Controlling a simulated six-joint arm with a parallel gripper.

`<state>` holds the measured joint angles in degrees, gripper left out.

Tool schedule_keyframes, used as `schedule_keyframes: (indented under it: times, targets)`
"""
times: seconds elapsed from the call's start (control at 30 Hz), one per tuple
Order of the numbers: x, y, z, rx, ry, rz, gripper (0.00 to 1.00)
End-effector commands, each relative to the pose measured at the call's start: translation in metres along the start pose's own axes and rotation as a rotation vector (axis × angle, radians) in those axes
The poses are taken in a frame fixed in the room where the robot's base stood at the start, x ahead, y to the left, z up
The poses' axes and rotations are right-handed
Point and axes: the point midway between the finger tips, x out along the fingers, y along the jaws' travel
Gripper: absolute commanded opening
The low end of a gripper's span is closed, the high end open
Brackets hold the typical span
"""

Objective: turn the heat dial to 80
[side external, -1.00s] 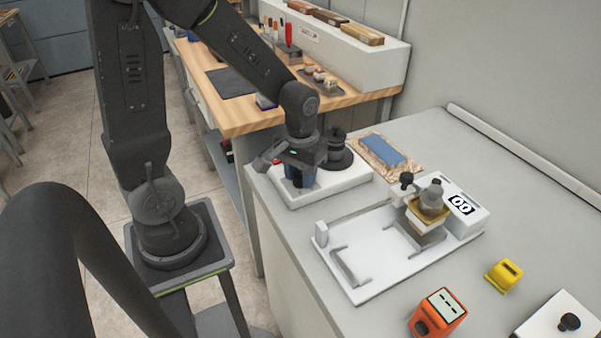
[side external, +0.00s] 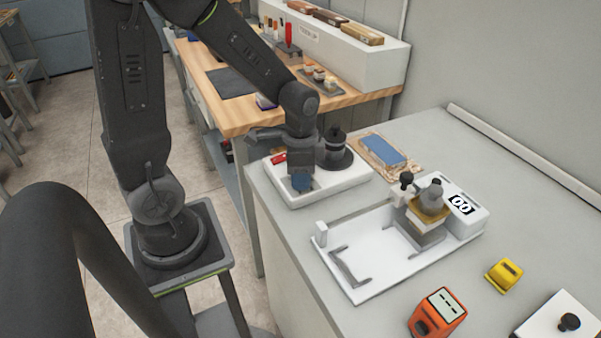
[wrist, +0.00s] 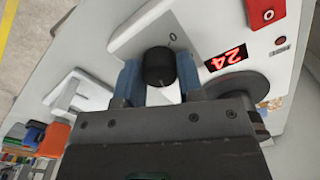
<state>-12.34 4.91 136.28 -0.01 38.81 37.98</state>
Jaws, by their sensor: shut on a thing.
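The heat dial is a black round knob (wrist: 158,66) on a white panel (wrist: 197,20), with a "0" mark beside it. My gripper (wrist: 159,78) has its two blue fingers on either side of the knob and is shut on it. In the side external view my gripper (side external: 302,182) points down at the white heater unit (side external: 345,186) and hides the dial. A red lit display (wrist: 225,57) on the panel appears upside down in the wrist view and seems to read 24.
A red switch (wrist: 268,14) sits on the panel beyond the display. A dark round plate with a black piece (side external: 335,150) stands behind my gripper. A white tray machine (side external: 370,275) with a "00" counter (side external: 461,205), an orange device (side external: 438,313) and a yellow block (side external: 504,275) stand to the right.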

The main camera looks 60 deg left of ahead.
Motion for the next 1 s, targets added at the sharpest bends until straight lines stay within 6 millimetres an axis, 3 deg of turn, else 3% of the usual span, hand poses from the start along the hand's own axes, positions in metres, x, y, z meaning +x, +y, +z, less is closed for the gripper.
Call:
schedule_keyframes:
  times: [0.6, 1.0]
  targets:
    - [-0.0005, -0.0001, -0.0001, 0.54, 0.0, 0.0, 0.11]
    - [-0.0005, -0.0002, -0.0001, 0.709, 0.0, -0.001, 0.11]
